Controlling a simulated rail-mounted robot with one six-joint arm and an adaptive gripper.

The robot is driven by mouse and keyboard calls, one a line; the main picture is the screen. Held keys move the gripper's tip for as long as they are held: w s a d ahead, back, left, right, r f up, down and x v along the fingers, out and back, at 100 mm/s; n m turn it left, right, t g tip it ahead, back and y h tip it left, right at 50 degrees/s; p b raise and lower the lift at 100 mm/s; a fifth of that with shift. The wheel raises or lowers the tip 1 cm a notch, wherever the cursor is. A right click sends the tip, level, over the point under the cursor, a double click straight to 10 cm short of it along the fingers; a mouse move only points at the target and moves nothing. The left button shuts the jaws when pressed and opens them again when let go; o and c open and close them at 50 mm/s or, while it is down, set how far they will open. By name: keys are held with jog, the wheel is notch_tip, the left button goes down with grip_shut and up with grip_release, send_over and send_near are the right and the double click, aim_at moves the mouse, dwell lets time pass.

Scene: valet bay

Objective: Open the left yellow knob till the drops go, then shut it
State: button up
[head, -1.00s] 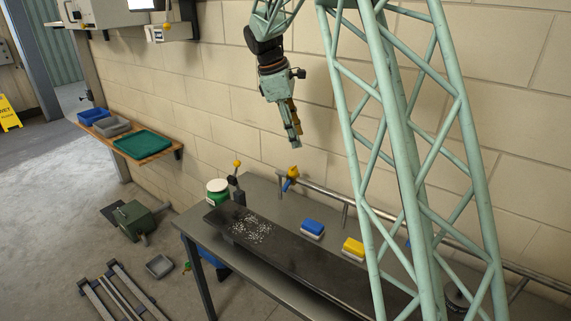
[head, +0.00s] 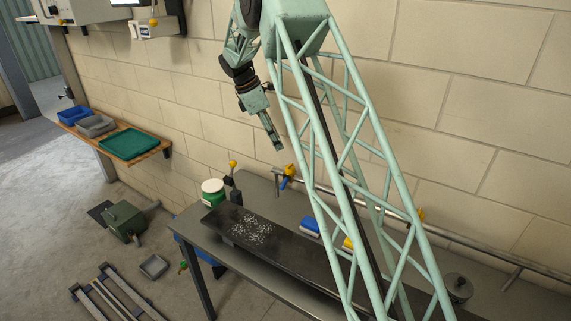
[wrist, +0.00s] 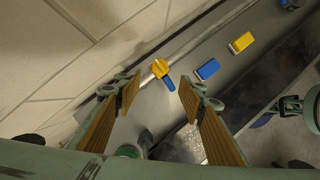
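The left yellow knob (head: 290,170) sits on a blue tap at the left end of the grey pipe along the wall. In the wrist view the yellow knob (wrist: 160,68) and its blue spout (wrist: 169,84) show ahead, between my fingertips and apart from them. My gripper (head: 276,145) hangs above and slightly left of the knob, pointing down, its wood-coloured fingers apart and empty in the wrist view (wrist: 160,92). White drops (head: 251,231) speckle the left part of the long black panel (head: 285,255). Another yellow knob (head: 419,215) shows farther right on the pipe, behind my arm.
A yellow-topped black post (head: 233,180) and a green-and-white tub (head: 213,192) stand left of the tap. A blue sponge block (head: 311,227) and a yellow one (head: 348,243) lie between panel and pipe. My lattice arm covers part of the bench.

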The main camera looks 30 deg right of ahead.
aim_at(290, 168)
jog(key=shift+s+f, duration=0.1)
jog(key=shift+f, duration=0.05)
dwell(0.3)
jog(key=shift+p+x, duration=0.7)
jog(key=shift+x, duration=6.05)
jog(key=c, duration=0.8)
jog(key=shift+c, duration=0.2)
